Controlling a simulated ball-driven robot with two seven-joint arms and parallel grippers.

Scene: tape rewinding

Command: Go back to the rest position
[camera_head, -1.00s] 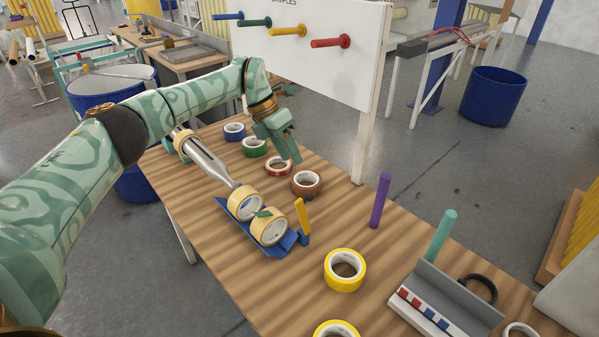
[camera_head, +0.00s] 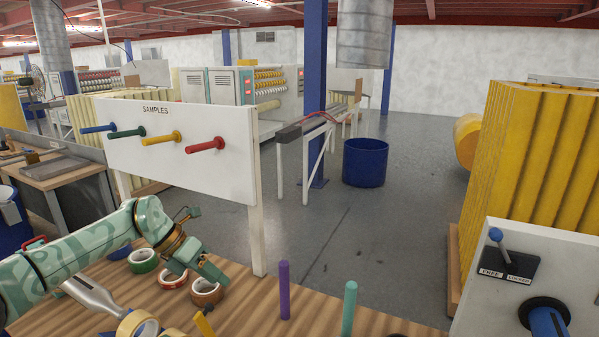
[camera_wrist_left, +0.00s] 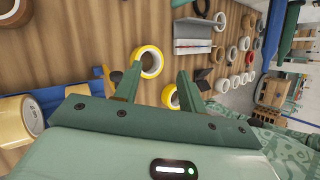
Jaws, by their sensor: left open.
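My left gripper (camera_head: 200,268) is over the wooden table at the lower left of the head view, near a brown tape roll (camera_head: 207,292) and a red-edged tape roll (camera_head: 172,277). In the left wrist view my left gripper (camera_wrist_left: 155,85) is open, its two green fingers apart. A yellow tape roll (camera_wrist_left: 151,51) shows beyond the gap between them, and a second yellow roll (camera_wrist_left: 169,98) is partly hidden by the right finger. No roll appears held. My right gripper is not in view.
A purple peg (camera_head: 284,290) and a teal peg (camera_head: 349,309) stand on the table (camera_head: 255,310). The white SAMPLES board (camera_head: 225,182) rises behind. At right is a white panel (camera_head: 475,305) with a FREE/LOCKED lever (camera_head: 503,251). A blue bin (camera_head: 365,163) stands on the floor.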

